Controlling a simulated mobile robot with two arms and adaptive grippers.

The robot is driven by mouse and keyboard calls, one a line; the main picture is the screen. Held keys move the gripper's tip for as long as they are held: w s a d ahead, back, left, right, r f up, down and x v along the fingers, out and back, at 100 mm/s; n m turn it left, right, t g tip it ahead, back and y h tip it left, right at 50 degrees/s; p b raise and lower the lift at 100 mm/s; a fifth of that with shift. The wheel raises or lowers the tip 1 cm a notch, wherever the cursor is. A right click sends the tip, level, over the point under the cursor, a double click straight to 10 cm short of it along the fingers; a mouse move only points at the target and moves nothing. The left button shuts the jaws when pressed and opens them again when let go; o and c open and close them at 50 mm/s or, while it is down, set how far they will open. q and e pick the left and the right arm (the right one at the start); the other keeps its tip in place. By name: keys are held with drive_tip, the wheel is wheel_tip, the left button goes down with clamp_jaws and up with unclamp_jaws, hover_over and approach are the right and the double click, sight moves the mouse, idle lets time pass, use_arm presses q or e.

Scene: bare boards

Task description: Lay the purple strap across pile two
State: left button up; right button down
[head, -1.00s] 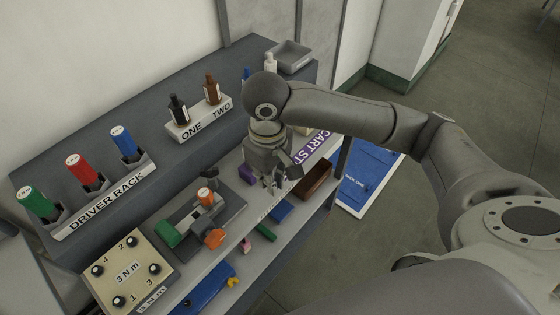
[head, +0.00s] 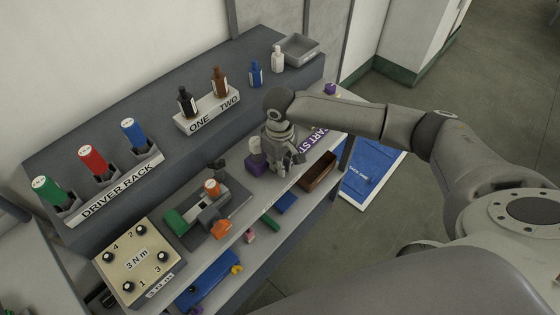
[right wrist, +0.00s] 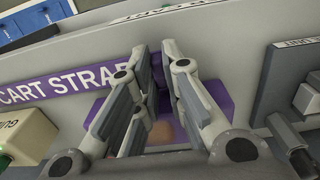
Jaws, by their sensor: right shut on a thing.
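A purple thing (head: 256,164), taken to be the strap, shows on the light shelf just left of my right gripper (head: 291,164). In the right wrist view the purple strap (right wrist: 214,88) shows behind and on both sides of the fingers (right wrist: 155,135). My right gripper is shut on it, low over the shelf; the contact itself is partly hidden by the fingers. A purple CART STRAP label (right wrist: 55,82) runs along the shelf. No pile marked two can be made out; the word TWO is on the white bottle stand (head: 207,112). My left gripper is not in view.
A grey fixture with an orange-topped part (head: 212,188) and a 3 N m plate (head: 138,258) stand left of the gripper. A brown tray (head: 319,172) lies to its right. A driver rack (head: 120,185) stands behind. A small purple block (head: 330,89) sits at the far end.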

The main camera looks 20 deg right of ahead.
drive_tip(key=shift+f, duration=0.2)
drive_tip(key=c, duration=1.5)
unclamp_jaws()
drive_tip(key=shift+s, duration=0.1)
